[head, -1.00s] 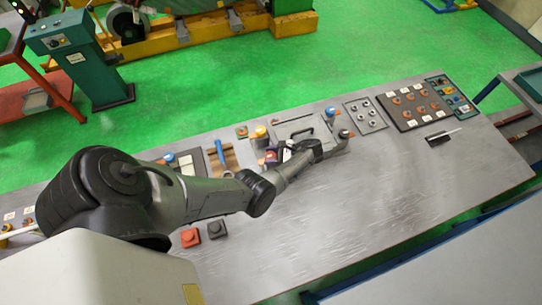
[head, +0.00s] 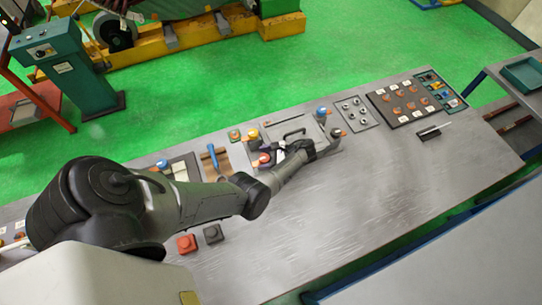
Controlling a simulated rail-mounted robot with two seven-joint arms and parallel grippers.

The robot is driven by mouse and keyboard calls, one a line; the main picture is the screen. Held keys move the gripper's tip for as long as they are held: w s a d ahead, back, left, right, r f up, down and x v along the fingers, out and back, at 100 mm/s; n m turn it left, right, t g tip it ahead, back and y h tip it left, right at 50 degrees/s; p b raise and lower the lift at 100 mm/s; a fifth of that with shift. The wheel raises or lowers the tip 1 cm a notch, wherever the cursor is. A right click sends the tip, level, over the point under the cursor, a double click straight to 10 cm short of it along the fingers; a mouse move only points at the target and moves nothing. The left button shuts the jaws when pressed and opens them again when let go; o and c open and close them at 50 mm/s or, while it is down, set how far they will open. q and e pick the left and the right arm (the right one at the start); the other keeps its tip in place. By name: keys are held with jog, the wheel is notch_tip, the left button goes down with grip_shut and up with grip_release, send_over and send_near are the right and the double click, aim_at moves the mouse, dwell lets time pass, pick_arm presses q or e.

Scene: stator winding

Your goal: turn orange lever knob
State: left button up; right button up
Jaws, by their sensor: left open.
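My left gripper (head: 327,148) is open. Its fingers reach right from the dark wrist, low and close to the orange knob's front-left side. At this size I cannot tell whether they touch it. A red-orange round knob (head: 264,158) shows left of the wrist, beside the forearm. My right gripper is out of view.
A plate with a black handle (head: 294,133) lies behind the wrist. A yellow knob (head: 252,134) and a blue handle (head: 213,157) are to its left. A dark panel with orange buttons (head: 405,100) lies to the right.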

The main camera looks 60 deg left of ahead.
pick_arm(q)
jog(key=b+v, duration=0.2)
jog(key=v, duration=1.1)
jog(key=shift+w+r+b, duration=0.15)
jog(key=shift+w+b, duration=0.15)
jog(key=shift+d, duration=0.1)
